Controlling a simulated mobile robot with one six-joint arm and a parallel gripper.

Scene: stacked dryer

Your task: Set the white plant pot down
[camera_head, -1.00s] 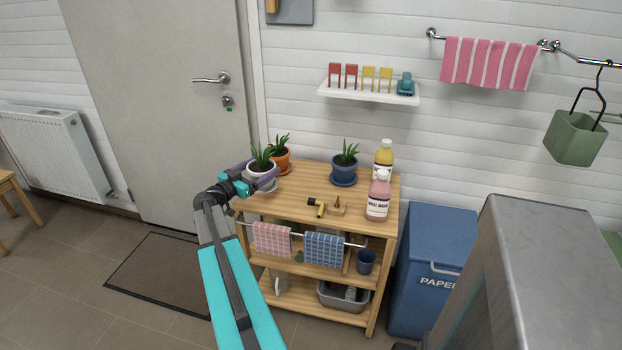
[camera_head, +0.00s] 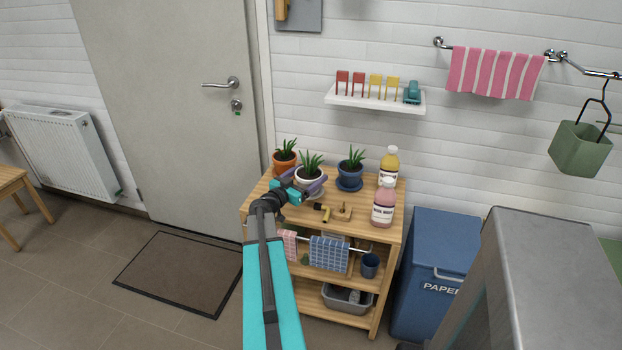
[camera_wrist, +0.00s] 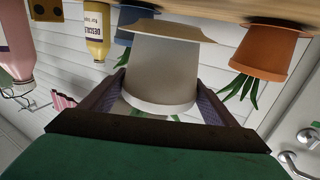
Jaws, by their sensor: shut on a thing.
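The white plant pot (camera_head: 308,176) with a spiky green plant is at the wooden shelf unit's top (camera_head: 266,200), between the orange pot (camera_head: 284,163) and the blue pot (camera_head: 349,173). My gripper (camera_head: 306,186) is shut on it, with a purple finger on either side. The upside-down wrist view shows the white pot (camera_wrist: 160,75) upright between the fingers (camera_wrist: 162,88). A pale saucer-like disc (camera_wrist: 165,27) is at its base, close to the wooden top. I cannot tell whether the base touches the wood.
The blue pot stands on a blue saucer. A yellow bottle (camera_head: 388,165) and a pink bottle (camera_head: 382,208) stand at the right of the top. A blue paper bin (camera_head: 435,275) stands right of the unit.

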